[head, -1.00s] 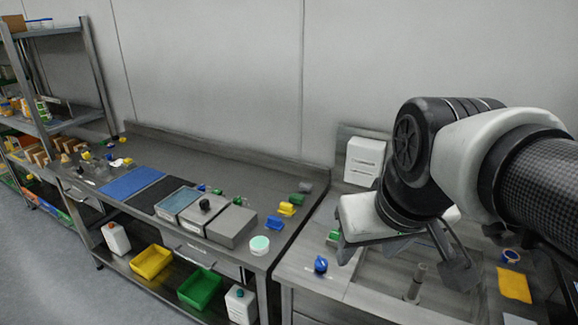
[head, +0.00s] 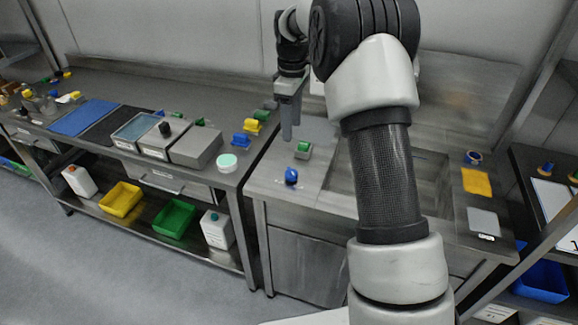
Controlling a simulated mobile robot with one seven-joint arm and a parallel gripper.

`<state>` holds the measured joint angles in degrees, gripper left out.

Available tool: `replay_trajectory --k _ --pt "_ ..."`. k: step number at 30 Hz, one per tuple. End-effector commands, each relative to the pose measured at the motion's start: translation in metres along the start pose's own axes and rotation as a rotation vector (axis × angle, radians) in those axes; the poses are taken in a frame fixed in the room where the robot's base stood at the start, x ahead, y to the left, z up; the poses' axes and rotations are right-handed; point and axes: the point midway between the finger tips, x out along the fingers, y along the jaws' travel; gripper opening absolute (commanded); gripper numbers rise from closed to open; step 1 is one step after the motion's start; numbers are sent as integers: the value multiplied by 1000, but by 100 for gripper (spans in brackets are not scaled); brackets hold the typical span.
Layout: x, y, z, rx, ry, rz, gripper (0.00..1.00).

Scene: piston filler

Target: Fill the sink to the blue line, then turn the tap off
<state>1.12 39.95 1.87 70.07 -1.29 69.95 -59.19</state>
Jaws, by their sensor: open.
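The sink (head: 430,172) is set in the steel bench right of centre in the head view. My own arm covers much of its basin, so I cannot see the water level or the blue line. I cannot make out the tap's spout. A blue knob (head: 291,176) stands on the bench to the left of the basin, with a small green-topped block (head: 303,149) behind it. My gripper (head: 289,134) points down behind and above these, left of the sink. It is open and empty, seen nearly edge-on.
A yellow cloth (head: 476,182), a grey pad (head: 484,222) and a blue-and-yellow roll (head: 473,157) lie right of the sink. The left bench holds a blue mat (head: 84,117), metal boxes (head: 196,147) and a white-green jar (head: 227,163). Shelving stands at the right.

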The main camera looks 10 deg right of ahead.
Motion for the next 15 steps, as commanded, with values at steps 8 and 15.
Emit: replay_trajectory --k 8,15 --pt "39 0 0 -3 -2 -5 50" --pt "92 -1 1 -2 -4 -5 50"
